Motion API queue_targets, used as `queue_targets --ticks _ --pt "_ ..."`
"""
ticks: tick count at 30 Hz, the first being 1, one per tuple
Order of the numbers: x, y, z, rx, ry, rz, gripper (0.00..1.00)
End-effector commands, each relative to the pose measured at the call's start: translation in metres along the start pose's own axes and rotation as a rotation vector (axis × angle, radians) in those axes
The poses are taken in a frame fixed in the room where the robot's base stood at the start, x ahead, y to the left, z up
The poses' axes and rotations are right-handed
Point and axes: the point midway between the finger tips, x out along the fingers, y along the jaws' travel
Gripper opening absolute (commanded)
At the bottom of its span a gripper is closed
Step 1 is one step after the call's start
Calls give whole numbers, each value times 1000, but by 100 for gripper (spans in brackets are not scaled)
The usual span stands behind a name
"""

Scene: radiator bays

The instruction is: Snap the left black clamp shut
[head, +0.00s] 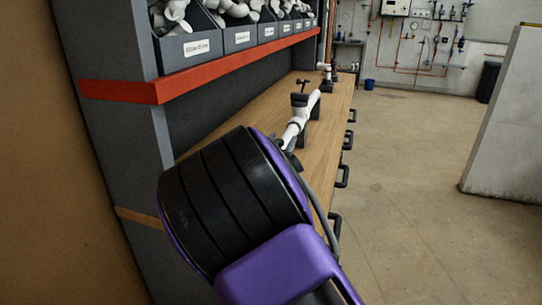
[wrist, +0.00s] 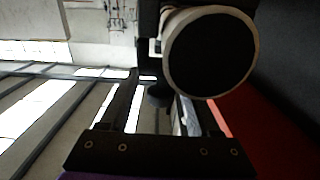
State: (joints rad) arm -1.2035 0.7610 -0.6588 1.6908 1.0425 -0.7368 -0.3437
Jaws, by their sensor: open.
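A white pipe (head: 298,122) lies along the wooden bench in the head view, held by black supports. A black clamp (head: 299,100) with a raised handle sits around its middle; I cannot tell whether this is the left one. In the wrist view, a pipe end (wrist: 210,52) with a white rim and dark opening fills the upper right, close to the camera. My gripper (wrist: 160,88) is open, and a dark rounded part (wrist: 158,96) shows between its fingers, not clearly identifiable. In the head view my arm hides the gripper and the near bench.
A grey shelf with a red-orange edge (head: 190,76) and bins of white fittings (head: 188,46) overhangs the bench (head: 325,101) on the left. Another black-and-white fitting (head: 326,76) stands farther back. Black drawer handles (head: 343,177) stick out.

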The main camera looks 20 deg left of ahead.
Motion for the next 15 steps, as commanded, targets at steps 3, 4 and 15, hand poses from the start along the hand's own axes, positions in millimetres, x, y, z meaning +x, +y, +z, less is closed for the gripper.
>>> queue_targets --ticks 3,4,15 --pt "-25 -1 -1 1 -4 -4 63" --pt "-32 -2 -1 2 -3 -4 63" --pt "-121 -1 -1 0 -3 -4 63"
